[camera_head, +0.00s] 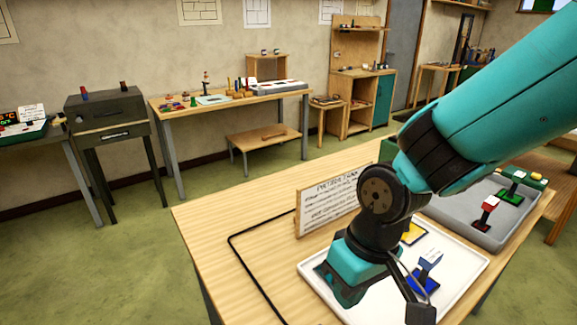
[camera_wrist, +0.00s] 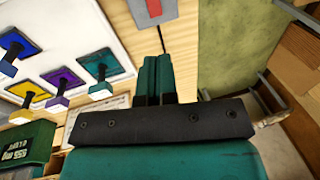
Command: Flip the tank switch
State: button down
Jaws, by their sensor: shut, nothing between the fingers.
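My gripper (camera_wrist: 158,75) shows in the wrist view with its two teal fingers together and nothing between them. Beyond the fingertips, at the top of the wrist view, is a grey plate with a red strip (camera_wrist: 153,8), apart from the fingers. A thin black cord (camera_wrist: 161,40) runs from near the fingertips toward that plate. I cannot tell whether this plate is the tank switch, and no label for a tank switch is readable. In the head view my arm covers part of the table, and the fingertips cannot be made out.
A white tray (camera_head: 470,262) holds coloured square pieces with upright handles, including a blue one (camera_head: 428,262). A grey tray (camera_head: 455,212) with red and green pieces lies behind it. A lettered sign (camera_head: 328,205) stands on the table. The table's left part (camera_head: 225,215) is mostly clear.

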jog(key=s+d+r+y+b, duration=0.2)
jog(key=s+d+r, duration=0.4)
jog(key=s+r, duration=0.1)
jog(key=shift+s+r+n+b, duration=0.2)
jog(key=shift+s+n+b, duration=0.2)
jog(key=shift+s, duration=0.4)
